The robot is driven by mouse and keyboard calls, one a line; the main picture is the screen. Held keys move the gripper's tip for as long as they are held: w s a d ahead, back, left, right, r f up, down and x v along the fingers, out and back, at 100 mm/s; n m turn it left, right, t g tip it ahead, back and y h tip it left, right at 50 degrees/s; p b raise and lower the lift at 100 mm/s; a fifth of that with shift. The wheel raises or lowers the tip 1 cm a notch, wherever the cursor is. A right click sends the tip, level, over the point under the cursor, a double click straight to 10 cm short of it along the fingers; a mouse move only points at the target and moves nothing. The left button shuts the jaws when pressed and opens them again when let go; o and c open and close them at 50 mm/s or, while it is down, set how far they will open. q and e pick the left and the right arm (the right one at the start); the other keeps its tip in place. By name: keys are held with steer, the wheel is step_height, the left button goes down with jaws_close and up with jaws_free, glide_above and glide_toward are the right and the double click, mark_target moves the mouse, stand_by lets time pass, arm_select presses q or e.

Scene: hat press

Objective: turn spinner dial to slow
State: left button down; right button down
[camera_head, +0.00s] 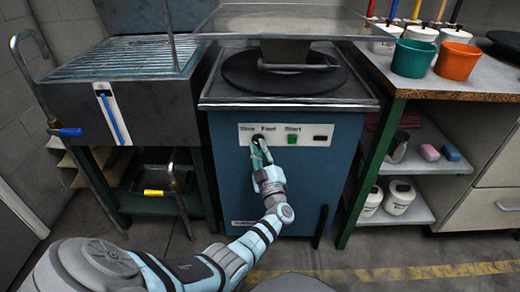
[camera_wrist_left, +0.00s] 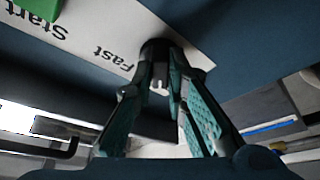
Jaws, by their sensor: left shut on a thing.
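The spinner dial is a small dark round knob (camera_head: 257,139) on the white panel (camera_head: 307,135) at the front of the blue machine, below the printed words Slow and Fast. In the left wrist view the dial (camera_wrist_left: 157,50) is dark with a small white mark, beside the word Fast. My left gripper (camera_head: 260,150) reaches up to the panel, and its fingertips (camera_wrist_left: 159,75) are shut on the dial. The fingers cover part of the dial, so its exact setting is hard to read. My right gripper is not in view.
A green Start button (camera_head: 292,139) and a dark switch (camera_head: 320,138) sit right of the dial. A metal sink unit (camera_head: 120,90) stands left. A wooden-topped bench with a green bucket (camera_head: 413,58) and an orange bucket (camera_head: 457,61) stands right.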

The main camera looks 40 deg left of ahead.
arm_select(q)
steer(key=shift+w+r, duration=0.1)
steer(key=shift+r, duration=0.25)
steer(key=c, duration=1.6)
jaws_free()
steer(key=shift+a+f, duration=0.1)
steer(key=shift+f, duration=0.1)
